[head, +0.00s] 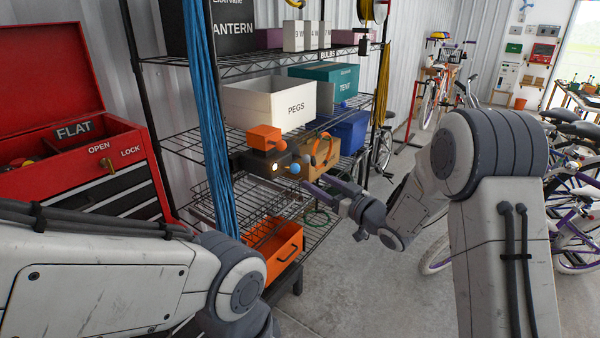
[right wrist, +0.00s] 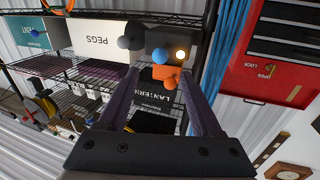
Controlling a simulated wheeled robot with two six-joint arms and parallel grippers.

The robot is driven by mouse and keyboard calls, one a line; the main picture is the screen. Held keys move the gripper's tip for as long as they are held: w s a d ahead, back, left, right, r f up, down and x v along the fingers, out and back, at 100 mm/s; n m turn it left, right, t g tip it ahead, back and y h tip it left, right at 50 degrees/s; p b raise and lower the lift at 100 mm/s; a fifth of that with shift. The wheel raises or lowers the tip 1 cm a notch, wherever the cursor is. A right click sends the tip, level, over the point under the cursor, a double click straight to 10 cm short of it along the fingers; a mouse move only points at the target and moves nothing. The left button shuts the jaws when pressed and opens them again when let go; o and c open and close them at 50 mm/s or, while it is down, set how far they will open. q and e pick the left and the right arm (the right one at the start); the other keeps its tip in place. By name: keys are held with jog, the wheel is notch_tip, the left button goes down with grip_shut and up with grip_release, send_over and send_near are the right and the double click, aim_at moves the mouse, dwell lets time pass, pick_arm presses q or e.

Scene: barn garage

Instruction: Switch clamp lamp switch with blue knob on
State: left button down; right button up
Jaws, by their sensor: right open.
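The blue knob (head: 295,169) sits at the front right of a dark switch box (head: 262,163) on the wire shelf. A glowing lamp (head: 274,167) is just left of it. An orange block with an orange ball (head: 264,137) stands above the box. My right gripper (head: 311,186) is open and empty, reaching in from the right, close below and right of the knob. In the right wrist view, the blue knob (right wrist: 160,54) shows beyond the fingertips, in the gap between them, beside a grey ball (right wrist: 129,42). Contact cannot be told. My left gripper is out of view.
A white PEGS bin (head: 265,105) and a blue bin (head: 349,131) stand on the shelf behind. Blue cords (head: 205,120) hang at the left, beside the red tool chest (head: 85,165). An orange bin (head: 275,247) is below. The floor at right is open before the bicycles.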

aim_at(298, 170)
jog(key=p+x, duration=0.2)
jog(key=x, duration=0.6)
jog(key=shift+a, duration=0.1)
jog(key=shift+c, duration=0.3)
